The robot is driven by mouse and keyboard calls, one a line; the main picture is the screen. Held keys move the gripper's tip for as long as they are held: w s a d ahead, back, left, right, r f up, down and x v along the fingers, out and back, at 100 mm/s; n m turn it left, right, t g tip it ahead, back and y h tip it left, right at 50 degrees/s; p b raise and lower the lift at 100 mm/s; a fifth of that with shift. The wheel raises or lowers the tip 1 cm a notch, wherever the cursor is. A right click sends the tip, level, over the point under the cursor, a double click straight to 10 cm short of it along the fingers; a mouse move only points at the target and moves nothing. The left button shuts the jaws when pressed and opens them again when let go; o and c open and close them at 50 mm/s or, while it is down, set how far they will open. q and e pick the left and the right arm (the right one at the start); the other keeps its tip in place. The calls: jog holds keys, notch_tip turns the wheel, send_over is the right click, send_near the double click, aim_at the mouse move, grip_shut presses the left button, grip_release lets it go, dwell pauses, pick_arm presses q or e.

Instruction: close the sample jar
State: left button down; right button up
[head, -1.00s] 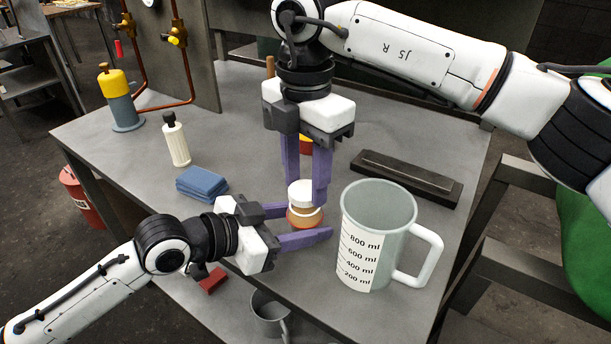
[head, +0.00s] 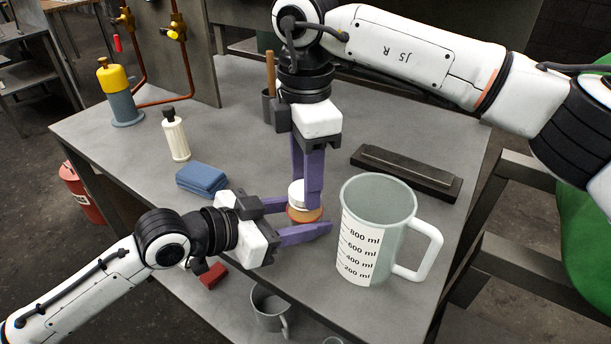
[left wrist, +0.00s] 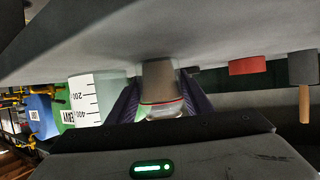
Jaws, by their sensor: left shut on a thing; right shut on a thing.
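The sample jar (head: 304,214), with orange-brown contents, stands upright on the grey bench. Its white lid (head: 296,200) sits on top; I cannot tell how tightly. My left gripper (head: 308,217) comes in low from the left, its purple fingers shut around the jar's sides. The left wrist view also shows the jar (left wrist: 160,82) between those fingers. My right gripper (head: 305,206) points down from above, its purple fingers shut on the lid and hiding part of it.
A measuring jug (head: 398,222) stands close to the right of the jar. A dark bar (head: 405,175) lies behind the jug. A blue cloth stack (head: 202,180), a white bottle (head: 176,138) and a yellow-topped grey container (head: 121,105) stand to the left.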

jog(key=m, duration=0.5)
jog(key=o, duration=1)
jog(key=shift+r, duration=2.3)
jog(key=shift+c, duration=0.4)
